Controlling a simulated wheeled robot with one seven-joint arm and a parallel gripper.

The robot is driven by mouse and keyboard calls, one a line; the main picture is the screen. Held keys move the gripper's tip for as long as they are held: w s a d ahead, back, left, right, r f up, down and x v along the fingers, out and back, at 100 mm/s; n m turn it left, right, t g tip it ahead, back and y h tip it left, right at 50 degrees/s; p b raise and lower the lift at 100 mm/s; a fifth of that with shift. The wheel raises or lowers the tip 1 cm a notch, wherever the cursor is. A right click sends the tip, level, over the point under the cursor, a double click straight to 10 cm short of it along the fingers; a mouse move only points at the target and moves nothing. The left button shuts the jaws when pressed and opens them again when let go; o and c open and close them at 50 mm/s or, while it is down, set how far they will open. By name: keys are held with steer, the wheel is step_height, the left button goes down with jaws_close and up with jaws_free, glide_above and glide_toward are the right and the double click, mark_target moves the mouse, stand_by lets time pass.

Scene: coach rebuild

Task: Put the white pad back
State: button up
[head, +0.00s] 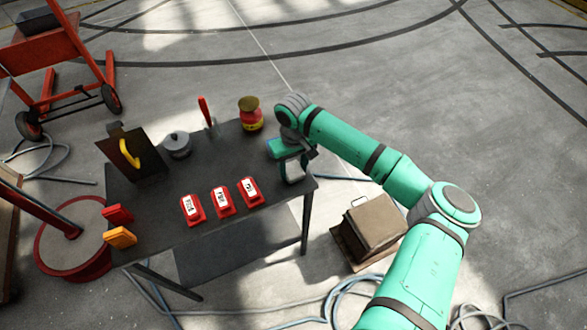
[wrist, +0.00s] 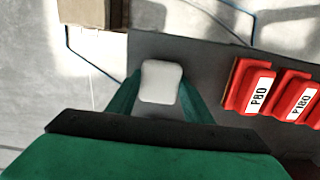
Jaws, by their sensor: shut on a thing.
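The white pad (wrist: 161,81) is a small rounded block between the green fingers of my gripper (wrist: 157,98) in the wrist view. In the head view the white pad (head: 294,171) shows under my gripper (head: 290,160), at the right end of the dark table (head: 150,210). My gripper is shut on the pad. I cannot tell whether the pad touches the tabletop. Several red blocks with white labels stand to its left in the head view; the nearest red block (head: 250,191) reads P80 in the wrist view (wrist: 252,88), and its neighbour (wrist: 292,96) reads P180.
A red and yellow jar (head: 251,115), a grey lidded pot (head: 177,145) and a dark stand with a yellow handle (head: 130,153) stand along the table's back. Red and orange blocks (head: 119,237) sit at the left front corner. A brown box (head: 370,226) stands on the floor at right.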

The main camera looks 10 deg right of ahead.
mark_target(293, 170)
steer(key=shift+f, duration=0.2)
steer(key=o, duration=0.9)
steer(key=shift+f, duration=0.1)
steer(key=shift+o, duration=0.2)
step_height(293, 170, up, 12)
steer(key=shift+a, duration=0.1)
